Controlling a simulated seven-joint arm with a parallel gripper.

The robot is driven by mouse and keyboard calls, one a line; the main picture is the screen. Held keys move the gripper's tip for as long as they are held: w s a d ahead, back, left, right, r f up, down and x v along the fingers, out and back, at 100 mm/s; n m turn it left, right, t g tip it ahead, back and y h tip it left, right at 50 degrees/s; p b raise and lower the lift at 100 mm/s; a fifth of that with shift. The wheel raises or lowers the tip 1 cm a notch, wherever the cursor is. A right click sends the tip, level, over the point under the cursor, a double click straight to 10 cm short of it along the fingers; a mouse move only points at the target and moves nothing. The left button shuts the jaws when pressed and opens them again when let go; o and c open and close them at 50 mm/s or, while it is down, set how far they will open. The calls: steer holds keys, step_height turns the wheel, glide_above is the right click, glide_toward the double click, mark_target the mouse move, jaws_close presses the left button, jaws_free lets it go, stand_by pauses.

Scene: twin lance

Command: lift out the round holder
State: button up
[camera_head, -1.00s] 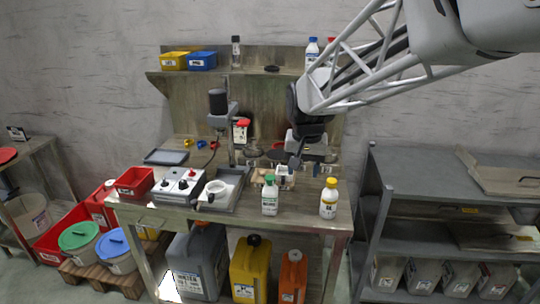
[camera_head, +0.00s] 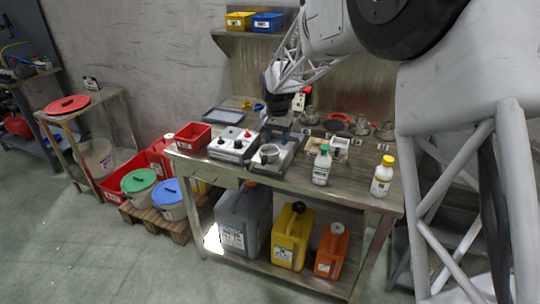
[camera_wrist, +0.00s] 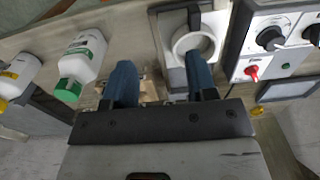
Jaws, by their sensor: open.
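The round holder (camera_wrist: 195,40) looks like a white ring in the wrist view. It sits in a grey tray (camera_wrist: 168,48), which also shows on the bench in the head view, where the round holder (camera_head: 268,153) is a small pale ring. My gripper (camera_wrist: 160,72) is open, with two blue fingers and nothing held between them. In the wrist view the right finger overlaps the near edge of the ring, and the left finger is off to its left. I cannot tell the height gap. In the head view my gripper (camera_head: 280,118) is above the bench behind the ring, its fingers unclear.
A control box with knobs (camera_head: 233,143) stands left of the tray. A green-capped bottle (camera_head: 321,166) and a yellow-capped bottle (camera_head: 382,177) stand to the right. A red bin (camera_head: 193,137) is at the left end. A small wooden piece (camera_wrist: 150,88) lies between the fingers' view.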

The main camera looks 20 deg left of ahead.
glide_above(264, 157)
step_height(264, 157, down, 3)
steer(key=shift+a+f, duration=0.1)
steer(key=shift+s+f, duration=0.1)
steer(key=shift+f, duration=1.25)
steer(key=shift+f, duration=0.1)
steer(key=shift+f, duration=2.45)
steer(key=shift+c, duration=0.3)
jaws_close()
